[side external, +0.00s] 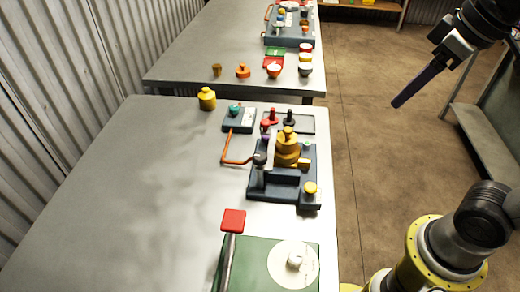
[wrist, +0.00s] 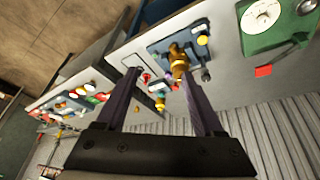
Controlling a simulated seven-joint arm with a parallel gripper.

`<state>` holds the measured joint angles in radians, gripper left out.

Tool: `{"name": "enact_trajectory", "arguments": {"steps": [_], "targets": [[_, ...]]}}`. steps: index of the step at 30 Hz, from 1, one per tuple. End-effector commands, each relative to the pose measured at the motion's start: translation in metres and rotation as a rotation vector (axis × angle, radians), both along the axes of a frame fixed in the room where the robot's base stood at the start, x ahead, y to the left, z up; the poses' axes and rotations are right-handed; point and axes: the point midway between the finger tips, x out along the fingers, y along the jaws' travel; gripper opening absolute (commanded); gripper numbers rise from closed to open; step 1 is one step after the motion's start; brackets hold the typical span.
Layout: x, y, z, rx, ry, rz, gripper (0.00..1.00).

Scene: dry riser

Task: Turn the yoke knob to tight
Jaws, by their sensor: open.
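A dark blue fixture (side external: 275,187) stands on the near grey table, with a stepped brass body (side external: 287,150) upright on it. A yellow knob (side external: 310,188) sits at its front right corner and a dark round knob (side external: 260,158) at its left. I cannot tell for sure which one is the yoke knob. The wrist view shows the brass body (wrist: 178,58), the yellow knob (wrist: 203,40) and the dark knob (wrist: 206,75) beyond the fingers. My gripper (side external: 396,103) is open and empty, high over the floor to the right, well apart from the fixture; both fingers (wrist: 160,75) show in the wrist view.
An orange bent handle (side external: 235,162) lies left of the fixture. Behind are a small box with a teal knob (side external: 238,119), a tray (side external: 303,122) and a yellow canister (side external: 207,98). A green box (side external: 255,260) with a white dial stands in front. The table's left side is clear.

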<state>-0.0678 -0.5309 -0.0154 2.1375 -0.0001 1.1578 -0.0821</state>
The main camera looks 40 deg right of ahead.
Motion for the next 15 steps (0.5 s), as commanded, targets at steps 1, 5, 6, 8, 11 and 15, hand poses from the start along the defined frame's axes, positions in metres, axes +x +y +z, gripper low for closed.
{"name": "enact_trajectory", "arguments": {"steps": [1,5,6,8,11,15], "targets": [[0.016,0.007,0.009,-0.005,0.026,0.033,0.69],[0.054,0.029,0.027,-0.021,0.091,0.121,0.69],[0.066,0.037,0.03,-0.026,0.11,0.148,0.69],[0.084,0.05,0.033,-0.034,0.141,0.188,0.69],[0.113,0.076,0.032,-0.049,0.192,0.256,0.69],[0.149,0.117,0.018,-0.071,0.258,0.344,0.69]]}}
